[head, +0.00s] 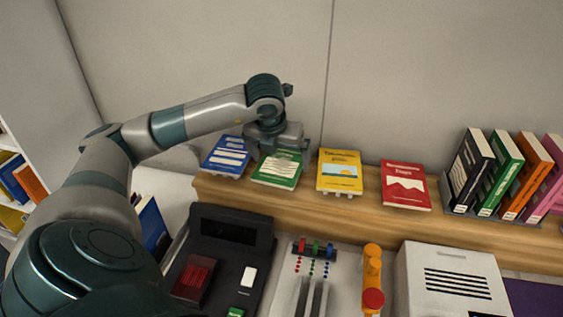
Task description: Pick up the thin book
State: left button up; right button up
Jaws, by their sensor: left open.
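Four books lie in a row on a wooden ledge (300,203): a blue book (223,159), a green book (277,172), a yellow book (339,175) and a red book (404,187). I cannot tell from here which one is the thin book. My left gripper (279,151) is open and empty, pointing down over the far end of the green book. It hides that end of the book, and I cannot tell whether it touches it. My right gripper is not in view.
Upright books (508,175) stand in a holder at the right. Below the ledge are a black device (232,228), a colored-button panel (315,247), an orange handle (372,272) and a white vented box (452,280). A shelf with books stands at far left.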

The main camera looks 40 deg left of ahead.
pick_arm(q)
jog(key=shift+f, duration=0.1)
dwell(0.4)
jog(key=c, duration=0.9)
